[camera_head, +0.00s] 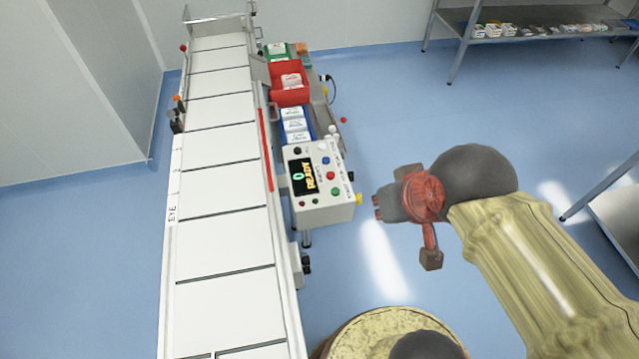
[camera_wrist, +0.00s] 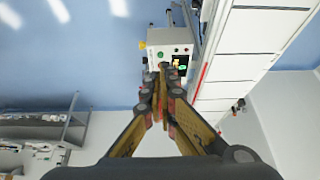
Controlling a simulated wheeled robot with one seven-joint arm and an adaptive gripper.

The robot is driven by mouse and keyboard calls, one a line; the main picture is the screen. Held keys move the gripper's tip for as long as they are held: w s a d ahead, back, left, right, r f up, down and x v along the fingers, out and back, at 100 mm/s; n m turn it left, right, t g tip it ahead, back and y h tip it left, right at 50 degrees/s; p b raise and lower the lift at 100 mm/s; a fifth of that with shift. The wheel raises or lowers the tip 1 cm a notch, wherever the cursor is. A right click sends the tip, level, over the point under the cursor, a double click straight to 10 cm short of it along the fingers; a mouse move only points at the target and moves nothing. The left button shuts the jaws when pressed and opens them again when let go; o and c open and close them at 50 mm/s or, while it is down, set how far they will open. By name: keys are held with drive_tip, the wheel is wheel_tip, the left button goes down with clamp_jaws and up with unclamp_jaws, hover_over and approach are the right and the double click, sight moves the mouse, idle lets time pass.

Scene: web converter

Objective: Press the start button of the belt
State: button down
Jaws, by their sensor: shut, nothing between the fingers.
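A white control box (camera_head: 340,211) stands at the right side of the belt (camera_head: 217,240). Its dark display reads "0 READY". Its face has a green button (camera_head: 335,191), a red button (camera_head: 330,175) and a blue button (camera_head: 325,160); labels are too small to read. My gripper (camera_head: 377,207) is shut and empty, a short way right of the box in the head view, apart from it. In the wrist view the box (camera_wrist: 158,36) lies just beyond my closed fingertips (camera_wrist: 163,70), which cover part of its near edge. The green button also shows there (camera_wrist: 160,55).
A red bin (camera_head: 290,95) and a blue bin (camera_head: 283,124) with white packs stand beside the belt behind the box. A metal shelf (camera_head: 540,18) with small items stands at the back right. Blue floor (camera_head: 400,110) is clear between box and shelf.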

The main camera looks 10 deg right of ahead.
drive_tip(key=shift+s+d, duration=0.1)
drive_tip(key=w+d+f+n+t+h+p, duration=0.1)
drive_tip(key=w+d+n, duration=0.35)
drive_tip(key=w, duration=0.45)
drive_tip(key=w+d+f+n+t+h+p, duration=0.1)
drive_tip(key=w+d+n+t, duration=0.15)
drive_tip(key=w+n, duration=0.5)
drive_tip(key=w+d+f+n+h+p, duration=0.1)
drive_tip(key=w+d+n, duration=0.3)
drive_tip(key=w, duration=0.7)
drive_tip(key=w+a+f+n+y, duration=0.3)
drive_tip(key=w+f+n, duration=0.3)
drive_tip(key=f+n, duration=0.2)
drive_tip(key=s+a+f+n+g+y+p, duration=0.1)
drive_tip(key=a+f+n+y, duration=0.4)
drive_tip(key=f+n, duration=0.5)
wheel_tip(320, 180, down, 3)
drive_tip(key=shift+s+a+f+g+p, duration=0.15)
drive_tip(key=shift+s+a+g+p, duration=0.25)
drive_tip(key=shift+s+a, duration=0.7)
